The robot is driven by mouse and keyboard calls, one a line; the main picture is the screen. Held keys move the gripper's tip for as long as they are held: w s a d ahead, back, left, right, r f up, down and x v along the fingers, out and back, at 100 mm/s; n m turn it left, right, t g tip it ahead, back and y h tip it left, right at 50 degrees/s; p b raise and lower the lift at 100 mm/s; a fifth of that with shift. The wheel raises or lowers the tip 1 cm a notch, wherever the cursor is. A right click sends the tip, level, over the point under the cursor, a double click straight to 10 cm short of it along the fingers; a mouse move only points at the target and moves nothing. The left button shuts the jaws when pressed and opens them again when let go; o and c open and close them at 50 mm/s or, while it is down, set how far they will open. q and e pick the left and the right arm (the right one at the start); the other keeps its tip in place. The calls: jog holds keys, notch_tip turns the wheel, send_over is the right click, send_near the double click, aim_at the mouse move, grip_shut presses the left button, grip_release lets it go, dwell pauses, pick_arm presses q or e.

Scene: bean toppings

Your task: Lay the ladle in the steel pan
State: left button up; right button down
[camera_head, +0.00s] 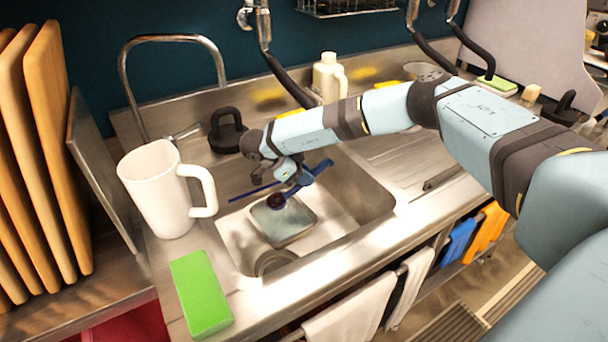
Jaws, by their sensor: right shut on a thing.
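The steel pan (291,226) is a squarish, shallow metal pan on the floor of the sink. My right gripper (295,181) is over the sink, just above the pan's far edge. It is shut on the ladle, which looks blue (318,170), with a dark round part over the pan in front of the gripper. The gripper hides part of the ladle, and I cannot tell whether the ladle touches the pan. My left gripper is not in view.
A white pitcher (155,190) and a green sponge (201,293) stand left of the sink (365,198). A black-handled object (227,132) and the curved faucet (172,38) are behind it. A white bottle (328,78) stands at the back. Wooden boards (45,150) line the far left.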

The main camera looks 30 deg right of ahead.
jog(key=shift+h, duration=0.3)
jog(key=f+b, duration=0.1)
jog(key=f, duration=0.1)
jog(key=f+b, duration=0.2)
jog(key=f, duration=0.1)
jog(key=shift+w+a+b, duration=0.1)
jog(key=shift+a+b, duration=0.1)
jog(key=shift+b, duration=0.1)
jog(key=shift+s+d+f+y+b, duration=0.2)
jog(key=shift+d+f+y+b, duration=0.2)
jog(key=shift+f, duration=0.25)
jog(key=shift+d+f, duration=0.1)
jog(key=shift+f, duration=0.15)
jog(key=shift+s+d+f+y, duration=0.1)
jog(key=shift+d+y, duration=0.05)
jog(key=shift+y, duration=0.25)
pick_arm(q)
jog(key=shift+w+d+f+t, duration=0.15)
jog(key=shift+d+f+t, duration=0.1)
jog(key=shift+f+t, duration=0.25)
pick_arm(e)
jog(key=shift+f+t, duration=0.25)
jog(key=shift+t, duration=0.15)
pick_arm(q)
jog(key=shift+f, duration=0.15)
pick_arm(e)
jog(key=c, duration=0.9)
grip_release()
jog(key=shift+o, duration=0.2)
